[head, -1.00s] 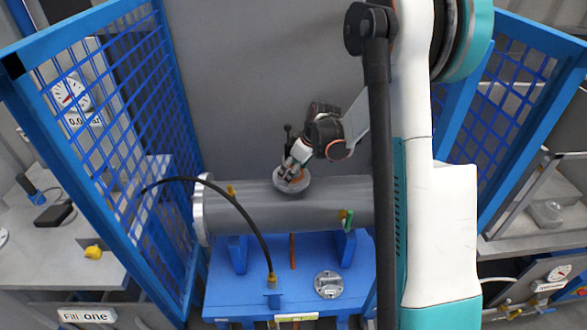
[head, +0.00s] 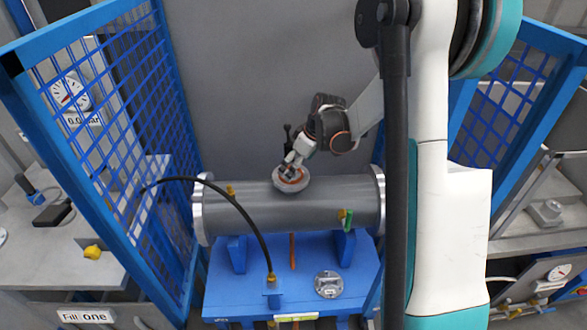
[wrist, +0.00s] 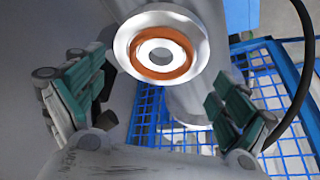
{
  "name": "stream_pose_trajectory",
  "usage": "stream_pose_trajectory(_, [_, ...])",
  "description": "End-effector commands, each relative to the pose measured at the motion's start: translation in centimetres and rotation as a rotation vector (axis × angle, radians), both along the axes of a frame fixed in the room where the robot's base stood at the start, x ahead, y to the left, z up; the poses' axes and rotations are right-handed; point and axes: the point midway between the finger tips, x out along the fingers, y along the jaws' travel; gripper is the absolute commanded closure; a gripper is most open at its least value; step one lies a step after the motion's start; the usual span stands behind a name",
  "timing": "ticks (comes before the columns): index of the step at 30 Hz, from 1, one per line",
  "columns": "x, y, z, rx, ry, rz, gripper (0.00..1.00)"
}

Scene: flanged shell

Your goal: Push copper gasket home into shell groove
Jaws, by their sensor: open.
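The grey shell (head: 250,208) lies horizontally on a blue stand, with a round flanged port (head: 278,184) on its top. The copper gasket (head: 303,177) is an orange ring on that port. In the wrist view the gasket (wrist: 137,50) lies flat and roughly centred on the port's pale flange (wrist: 203,45), around a white ring with a grey centre. I cannot tell how deep it sits in the groove. My gripper (head: 289,167) is at the port in the head view. In the wrist view its green-padded fingers are wide apart and empty, on either side below the flange.
Blue mesh panels (head: 125,120) stand left and right of the shell. A black hose (head: 237,207) arches over the shell's left part to the blue stand (head: 225,285). A small round metal part (head: 328,284) lies on the stand. A grey wall is behind.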

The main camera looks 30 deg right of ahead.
Motion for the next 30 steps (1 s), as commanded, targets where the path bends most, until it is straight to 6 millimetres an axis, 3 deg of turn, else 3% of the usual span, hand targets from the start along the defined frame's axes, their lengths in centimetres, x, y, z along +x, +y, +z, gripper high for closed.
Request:
stream_pose_trajectory(6, [-1.5, -0.9, 4.1, 0.0, 0.0, 0.0, 0.06])
stream_pose_trajectory(13, [-2.7, -1.5, 7.2, 0.0, 0.0, -0.001, 0.06])
stream_pose_trajectory(19, [-3.0, -1.7, 8.2, 0.0, 0.0, 0.001, 0.06])
stream_pose_trajectory(30, [-3.0, -1.7, 8.3, 0.0, 0.0, 0.001, 0.06])
